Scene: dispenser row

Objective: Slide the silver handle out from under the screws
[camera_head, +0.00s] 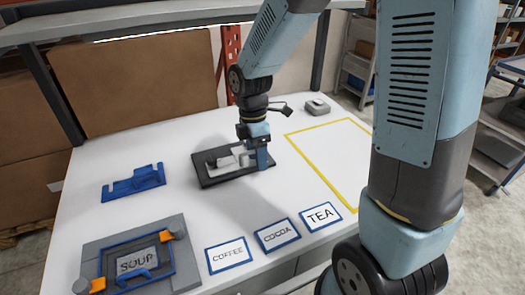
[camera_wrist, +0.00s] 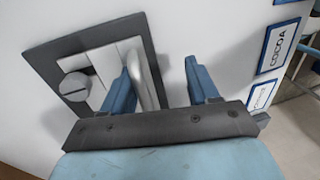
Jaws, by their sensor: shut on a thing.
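The silver handle (camera_wrist: 145,75) is a pale bar that rises from a light metal plate (camera_wrist: 101,58) set in a dark frame (camera_wrist: 60,47). My gripper (camera_wrist: 160,82) has one blue finger on each side of the handle and is shut on it. The left finger lies close against the handle. A round slotted screw (camera_wrist: 74,87) sits on the left part of the plate; I cannot make out another. In the head view my gripper (camera_head: 262,155) reaches down at the right end of the dark frame (camera_head: 208,182), and the handle is mostly hidden.
A blue bracket (camera_head: 135,184) lies left of the frame. A grey SOUP fixture (camera_head: 175,258) with orange clips stands at front left. COFFEE (camera_head: 228,254), COCOA (camera_head: 277,235) and TEA (camera_head: 321,216) cards line the front. A yellow outlined area (camera_head: 325,170) at right is clear. A small grey block (camera_head: 317,107) sits behind.

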